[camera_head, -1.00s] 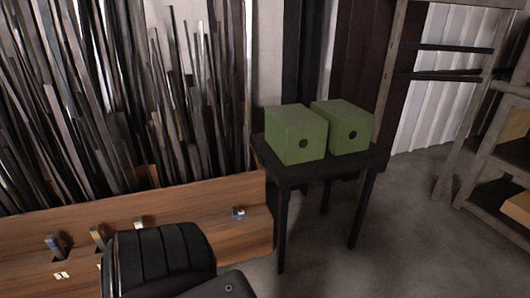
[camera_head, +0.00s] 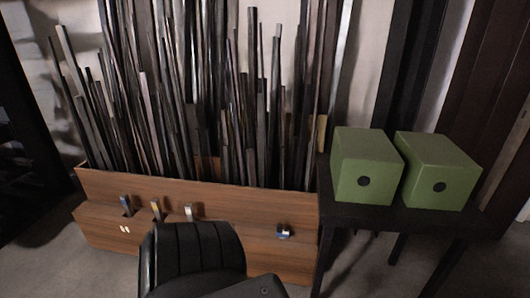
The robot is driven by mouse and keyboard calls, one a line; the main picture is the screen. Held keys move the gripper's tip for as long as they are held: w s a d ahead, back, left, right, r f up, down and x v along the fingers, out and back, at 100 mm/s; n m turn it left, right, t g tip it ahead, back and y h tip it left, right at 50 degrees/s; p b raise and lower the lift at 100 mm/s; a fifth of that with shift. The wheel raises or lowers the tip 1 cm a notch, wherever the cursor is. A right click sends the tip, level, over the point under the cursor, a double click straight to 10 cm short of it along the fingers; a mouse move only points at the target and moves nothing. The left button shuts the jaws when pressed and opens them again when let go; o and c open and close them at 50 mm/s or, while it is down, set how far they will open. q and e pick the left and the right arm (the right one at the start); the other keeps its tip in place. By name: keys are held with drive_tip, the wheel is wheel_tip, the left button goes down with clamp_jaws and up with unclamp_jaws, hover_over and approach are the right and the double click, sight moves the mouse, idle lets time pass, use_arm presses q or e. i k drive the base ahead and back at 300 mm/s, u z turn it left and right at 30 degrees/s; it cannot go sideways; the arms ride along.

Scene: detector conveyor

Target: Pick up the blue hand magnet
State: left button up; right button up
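Several small handle-like pieces stand along the front ledge of a brown wooden bin (camera_head: 200,186). One at the left has a blue part (camera_head: 127,206), one is yellowish (camera_head: 156,209), and one is pale (camera_head: 190,211). A small blue and white piece (camera_head: 283,231) sits on the ledge's right part. Which of the two bluish pieces is the blue hand magnet is too small to tell. Neither of my grippers is in view.
The bin is packed with tall dark metal bars (camera_head: 180,100). Two green boxes (camera_head: 365,168) (camera_head: 438,172) stand on a dark table (camera_head: 400,217) at right. A black ribbed shape (camera_head: 195,258) rises in front of the bin. Grey floor (camera_head: 60,255) is clear at lower left.

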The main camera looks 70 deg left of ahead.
sight(283, 234)
drive_tip(key=u, duration=0.65)
drive_tip(key=i, duration=0.8)
drive_tip(key=u, duration=0.65)
